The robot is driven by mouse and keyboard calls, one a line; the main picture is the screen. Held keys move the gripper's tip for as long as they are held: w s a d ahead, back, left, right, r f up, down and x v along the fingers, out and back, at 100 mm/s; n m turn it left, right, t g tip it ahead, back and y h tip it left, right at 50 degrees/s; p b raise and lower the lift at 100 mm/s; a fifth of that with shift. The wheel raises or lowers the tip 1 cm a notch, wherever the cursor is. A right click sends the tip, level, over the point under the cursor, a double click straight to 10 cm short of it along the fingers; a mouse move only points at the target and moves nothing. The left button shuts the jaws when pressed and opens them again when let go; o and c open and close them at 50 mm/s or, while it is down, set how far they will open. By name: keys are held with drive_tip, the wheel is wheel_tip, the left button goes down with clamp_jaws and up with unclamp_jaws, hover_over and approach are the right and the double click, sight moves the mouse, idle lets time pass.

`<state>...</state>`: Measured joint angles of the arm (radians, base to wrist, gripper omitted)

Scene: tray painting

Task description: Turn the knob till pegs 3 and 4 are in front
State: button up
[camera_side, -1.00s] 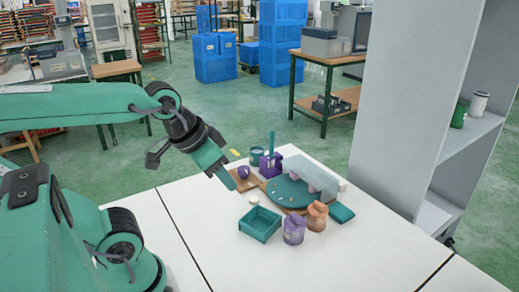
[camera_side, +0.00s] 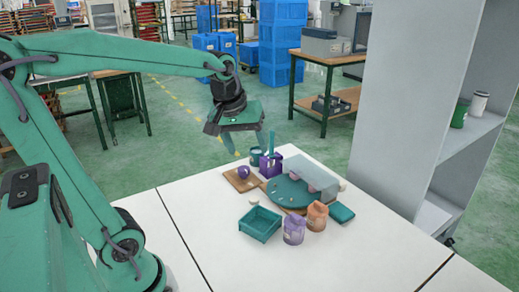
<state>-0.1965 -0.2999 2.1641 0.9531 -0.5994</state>
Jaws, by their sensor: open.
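The purple round knob (camera_side: 243,172) sits on a small wooden board (camera_side: 240,184) at the left of the turntable. The teal turntable disc (camera_side: 285,193) lies flat, with small pale marks or pegs on its front part, too small to read. A grey translucent cover (camera_side: 312,176) stands over its back part, with pinkish shapes near it. I cannot tell which pegs are in front. My gripper (camera_side: 248,152) points down, open and empty, its fingers apart, above and behind the knob in the picture and not touching it.
A purple holder (camera_side: 270,166) with an upright teal stick and a teal cup (camera_side: 257,155) stand behind the knob. A teal tray (camera_side: 260,223), purple jar (camera_side: 294,230), orange jar (camera_side: 317,216) and teal block (camera_side: 341,213) stand in front. The white table is clear at front left.

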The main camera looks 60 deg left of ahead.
drive_tip(key=w+a+f+n+g, duration=0.2)
drive_tip(key=w+a+f+n, duration=0.3)
drive_tip(key=w+a+n, duration=0.5)
drive_tip(key=n+g, duration=0.2)
drive_tip(key=n, duration=0.6)
hover_over(244, 168)
drive_tip(key=shift+h, duration=0.4)
wheel_tip(244, 168, down, 10)
drive_tip(key=shift+s+r, duration=0.1)
drive_tip(key=shift+r, duration=0.05)
drive_tip(key=shift+f, duration=3.9)
drive_tip(key=shift+c, duration=0.2)
drive_tip(key=c, duration=0.9)
